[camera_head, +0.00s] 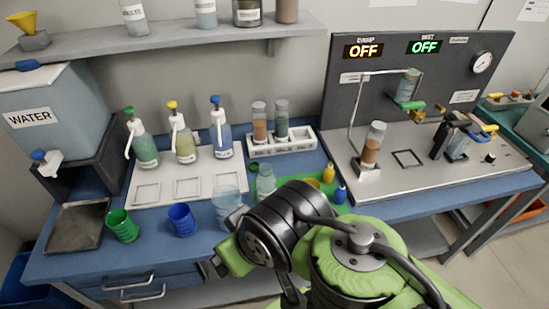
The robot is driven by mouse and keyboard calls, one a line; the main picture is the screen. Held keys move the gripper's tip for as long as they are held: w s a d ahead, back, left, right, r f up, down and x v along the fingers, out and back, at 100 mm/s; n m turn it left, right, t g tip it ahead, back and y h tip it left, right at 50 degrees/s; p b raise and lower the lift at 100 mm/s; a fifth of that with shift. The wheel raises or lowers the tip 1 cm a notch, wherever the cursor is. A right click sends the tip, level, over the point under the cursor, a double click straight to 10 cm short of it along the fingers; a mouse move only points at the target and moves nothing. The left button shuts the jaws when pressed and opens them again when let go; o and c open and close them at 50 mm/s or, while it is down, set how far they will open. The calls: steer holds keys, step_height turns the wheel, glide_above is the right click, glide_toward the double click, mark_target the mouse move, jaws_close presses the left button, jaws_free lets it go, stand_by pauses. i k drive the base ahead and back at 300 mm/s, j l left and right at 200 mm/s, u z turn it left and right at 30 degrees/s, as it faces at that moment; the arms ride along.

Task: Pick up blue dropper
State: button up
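A small blue dropper bottle (341,194) stands upright on the right end of a green mat (352,208) on the blue bench. A small yellow dropper (328,174) stands just behind it and to its left. My arm covers the near part of the bench, just in front of the mat. No gripper fingers can be made out, so I cannot tell where my gripper is relative to the blue dropper.
Clear jars (266,180) and a beaker (228,205) stand left of the droppers. A blue cup (183,219) and a green cup (122,226) sit near the front edge. A white vial rack (295,145) is behind; a metal apparatus plate (480,165) is at right.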

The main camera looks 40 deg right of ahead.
mark_target(339, 196)
steer(key=k+z, duration=0.1)
steer(key=z, duration=0.3)
steer(key=l+z, duration=0.15)
steer(key=z, duration=0.2)
steer(key=k+l+z, duration=0.1)
steer(key=z, duration=0.3)
steer(key=l+z, duration=0.2)
steer(key=z, duration=0.2)
